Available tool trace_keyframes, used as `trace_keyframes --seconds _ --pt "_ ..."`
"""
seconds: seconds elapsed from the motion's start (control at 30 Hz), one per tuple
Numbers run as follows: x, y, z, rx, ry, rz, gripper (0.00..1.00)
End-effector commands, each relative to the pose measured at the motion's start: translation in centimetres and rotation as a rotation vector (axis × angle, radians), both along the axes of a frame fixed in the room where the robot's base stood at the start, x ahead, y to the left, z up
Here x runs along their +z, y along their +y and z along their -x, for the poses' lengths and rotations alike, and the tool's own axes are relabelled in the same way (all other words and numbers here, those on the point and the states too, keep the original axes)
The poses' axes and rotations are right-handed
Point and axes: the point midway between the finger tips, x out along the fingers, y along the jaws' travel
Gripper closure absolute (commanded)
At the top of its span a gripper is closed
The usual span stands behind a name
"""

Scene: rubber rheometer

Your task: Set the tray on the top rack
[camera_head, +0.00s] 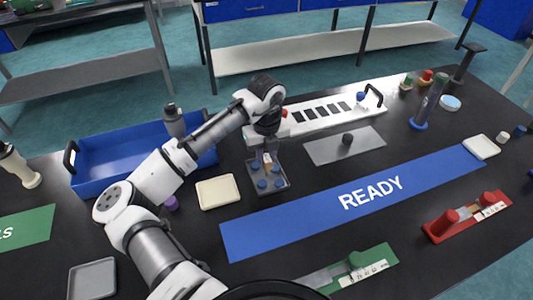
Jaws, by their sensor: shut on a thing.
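A small dark grey tray (251,186) with several round blue pieces sits below my wrist, near the middle of the black table. My gripper (266,160) points down over the tray and is shut on a small tan upright part at its middle, which looks like the tray's handle. The fingertips are small and partly hidden by the wrist. I cannot tell whether the tray touches the table or is slightly raised. No rack is clearly recognisable; long shelves (300,55) stand under the benches behind.
A blue bin (105,160) is at left behind my arm. A cream dish (218,192) lies just left of the tray. A white slotted strip (330,113) and grey plate (345,145) are behind right. A blue READY mat (290,228) lies in front, mostly clear.

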Motion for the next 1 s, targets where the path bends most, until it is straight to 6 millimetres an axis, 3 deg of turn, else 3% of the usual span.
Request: trace_keyframes --seconds 0.13,0.17,0.3,0.73,1.0 --pt "-0.4 0.0 0.0 0.0 0.0 0.0 1.0" --pt "-0.3 0.0 0.0 0.0 0.0 0.0 0.76" --pt "-0.3 0.0 0.0 0.0 0.0 0.0 0.58" --pt "0.7 0.0 -0.1 -0.001 -0.002 -0.001 0.57" --pt "6.2 -0.1 -0.1 -0.001 -0.004 -0.001 0.57"
